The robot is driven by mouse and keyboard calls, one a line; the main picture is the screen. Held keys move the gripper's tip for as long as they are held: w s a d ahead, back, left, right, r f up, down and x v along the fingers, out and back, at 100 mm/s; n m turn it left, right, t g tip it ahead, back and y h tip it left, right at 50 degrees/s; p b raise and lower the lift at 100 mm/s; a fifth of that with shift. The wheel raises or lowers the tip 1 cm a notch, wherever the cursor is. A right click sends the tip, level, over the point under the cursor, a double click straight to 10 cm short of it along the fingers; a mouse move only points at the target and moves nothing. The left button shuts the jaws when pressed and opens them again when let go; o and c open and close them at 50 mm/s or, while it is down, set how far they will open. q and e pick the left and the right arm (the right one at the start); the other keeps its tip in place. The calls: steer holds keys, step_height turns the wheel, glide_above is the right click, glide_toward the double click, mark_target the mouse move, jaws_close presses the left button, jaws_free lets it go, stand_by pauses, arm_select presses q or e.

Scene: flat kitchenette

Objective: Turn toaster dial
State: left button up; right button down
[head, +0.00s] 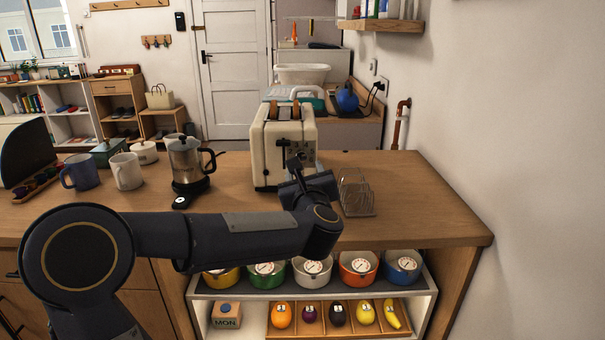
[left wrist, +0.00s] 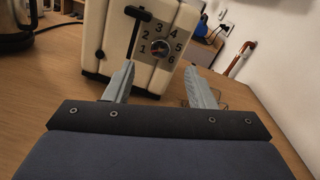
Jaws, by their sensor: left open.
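A cream toaster (head: 267,150) with bread slices in its top slots stands on the wooden counter. In the left wrist view the toaster (left wrist: 97,45) shows its end face, with a black lever and a round dial (left wrist: 160,47) ringed by the numbers 1 to 6. My left gripper (head: 297,162) is in front of this face, and it hides the dial in the head view. In the left wrist view its two fingers (left wrist: 158,82) are apart with nothing between them. The dial lies ahead of the gap between the fingertips, apart from them. My right gripper is not in view.
A wire rack (head: 357,196) stands right of the toaster, close to my left gripper. A kettle (head: 187,165) stands to its left, with mugs (head: 126,171) farther left. The counter's right part is clear up to the wall. Below is a shelf with several coloured pots (head: 312,268).

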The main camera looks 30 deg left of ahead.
mark_target(302, 157)
arm_select(q)
steer(key=p+x, duration=0.1)
steer(key=x, duration=0.6)
steer(key=shift+c, duration=0.2)
steer(key=c, duration=0.9)
